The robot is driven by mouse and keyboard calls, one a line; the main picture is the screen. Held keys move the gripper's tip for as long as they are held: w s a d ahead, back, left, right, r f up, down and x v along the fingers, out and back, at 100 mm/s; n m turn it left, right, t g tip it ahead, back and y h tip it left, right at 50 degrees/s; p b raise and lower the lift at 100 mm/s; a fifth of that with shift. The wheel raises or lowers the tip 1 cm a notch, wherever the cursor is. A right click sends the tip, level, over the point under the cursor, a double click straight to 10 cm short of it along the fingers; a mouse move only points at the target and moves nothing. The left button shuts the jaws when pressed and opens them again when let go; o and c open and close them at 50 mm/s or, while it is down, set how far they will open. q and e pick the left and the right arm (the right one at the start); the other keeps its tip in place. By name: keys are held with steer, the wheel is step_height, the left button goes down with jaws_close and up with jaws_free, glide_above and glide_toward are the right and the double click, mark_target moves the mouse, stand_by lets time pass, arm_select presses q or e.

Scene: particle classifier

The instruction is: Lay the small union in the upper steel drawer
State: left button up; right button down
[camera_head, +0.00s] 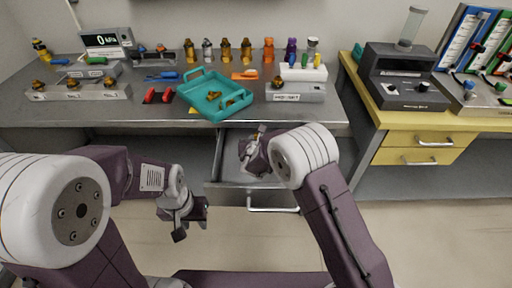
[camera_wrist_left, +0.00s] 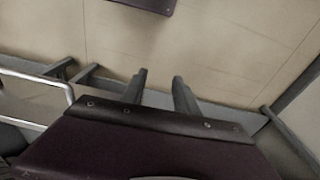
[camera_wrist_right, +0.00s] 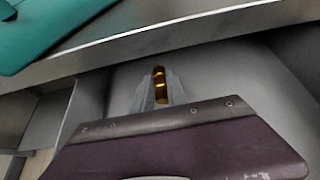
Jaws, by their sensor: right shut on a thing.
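The upper steel drawer (camera_head: 228,193) under the steel bench is pulled open. Its pale inside (camera_wrist_right: 215,72) lies below my right gripper in the right wrist view. My right gripper (camera_head: 252,144) is over the drawer, close to the bench's front edge. It is shut on the small brass-coloured union (camera_wrist_right: 160,85), which shows between the fingers in the right wrist view. The union is hard to make out in the head view. My left gripper (camera_head: 188,218) is open and empty, in front of the bench left of the drawer; its spread fingers (camera_wrist_left: 157,88) show above the floor.
A teal tray (camera_head: 235,108) with a brass fitting (camera_head: 213,96) stands above the drawer at the steel bench's (camera_head: 150,112) front edge. Labelled holders and several bottles stand on the bench. A yellow drawer cabinet (camera_head: 400,147) is to the right.

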steer(key=shift+w+a+f, duration=0.3)
steer(key=shift+w, duration=0.15)
step_height(320, 180, down, 4)
steer(key=shift+f+b, duration=0.1)
steer(key=shift+b, duration=0.55)
